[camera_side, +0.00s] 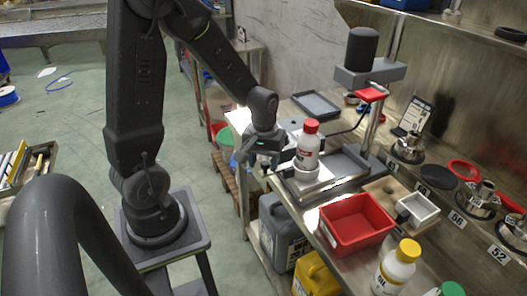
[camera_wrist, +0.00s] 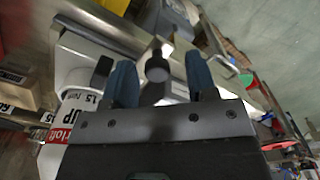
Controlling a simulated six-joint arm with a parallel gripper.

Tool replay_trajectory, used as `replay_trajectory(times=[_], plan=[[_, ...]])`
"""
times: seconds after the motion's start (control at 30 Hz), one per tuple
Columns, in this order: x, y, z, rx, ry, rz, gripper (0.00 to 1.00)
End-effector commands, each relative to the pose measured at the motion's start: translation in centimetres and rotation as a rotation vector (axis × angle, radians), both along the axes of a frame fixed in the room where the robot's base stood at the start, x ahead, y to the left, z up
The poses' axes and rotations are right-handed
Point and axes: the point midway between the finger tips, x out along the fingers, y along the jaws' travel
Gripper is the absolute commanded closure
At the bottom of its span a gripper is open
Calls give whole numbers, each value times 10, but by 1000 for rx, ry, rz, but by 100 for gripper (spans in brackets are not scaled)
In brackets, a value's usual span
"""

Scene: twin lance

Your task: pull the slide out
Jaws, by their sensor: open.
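The slide (camera_side: 330,183) is a flat metal plate on the bench under the press stand, seen in the side view. A white bottle with a red cap (camera_side: 308,146) stands upright on it in a white holder. The bottle's label also shows at the left of the wrist view (camera_wrist: 68,118). My gripper (camera_side: 262,168) is at the slide's front end, left of the bottle. In the wrist view my gripper (camera_wrist: 160,78) is open, with a blue finger on each side of a round dark knob (camera_wrist: 157,68) on a metal stem. I see gaps between knob and fingers.
A red bin (camera_side: 355,224), a yellow-capped bottle (camera_side: 397,268) and a small white tray (camera_side: 418,209) stand to the right on the bench. Grey and yellow jugs stand below the bench edge.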

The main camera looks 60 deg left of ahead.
Motion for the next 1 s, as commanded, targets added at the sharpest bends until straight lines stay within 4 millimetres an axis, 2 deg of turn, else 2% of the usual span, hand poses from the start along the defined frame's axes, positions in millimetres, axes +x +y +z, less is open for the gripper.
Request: replay_trajectory(times=[0.17, 0.4, 0.6, 0.8, 1.0], plan=[[2, 1, 22, 3, -8, 0, 48], [2, 1, 76, 4, -9, 0, 48], [1, 0, 114, 3, -6, 0, 48], [0, 0, 133, 1, -1, 0, 48], [0, 0, 137, 1, -1, 0, 48]])
